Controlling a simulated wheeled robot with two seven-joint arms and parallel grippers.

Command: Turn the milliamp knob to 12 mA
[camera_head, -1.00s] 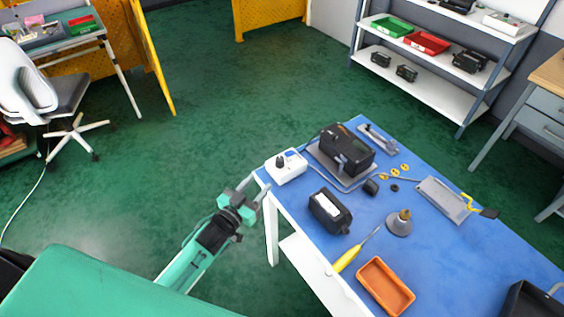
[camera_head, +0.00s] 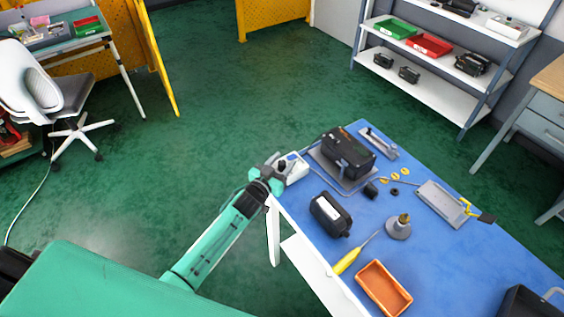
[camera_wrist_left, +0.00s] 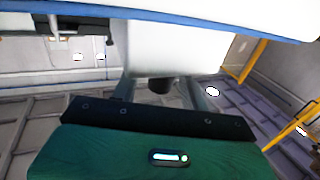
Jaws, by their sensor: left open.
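The white milliamp box (camera_head: 297,171) sits at the left corner of the blue-topped table, partly covered by my left gripper (camera_head: 276,170) in the head view. In the left wrist view the pale box (camera_wrist_left: 178,45) fills the upper middle, and its dark knob (camera_wrist_left: 160,86) shows between the open fingers of my left gripper (camera_wrist_left: 161,92). I cannot tell whether the fingers touch the knob. The knob's scale and setting are not readable. My right gripper is in neither view.
A black positioner (camera_head: 348,153) stands on a grey plate right of the box. A black unit (camera_head: 330,214), a grey cone-shaped part (camera_head: 398,228), a yellow screwdriver (camera_head: 347,261) and an orange tray (camera_head: 384,288) occupy the blue table (camera_head: 450,260). Floor left of the table is clear.

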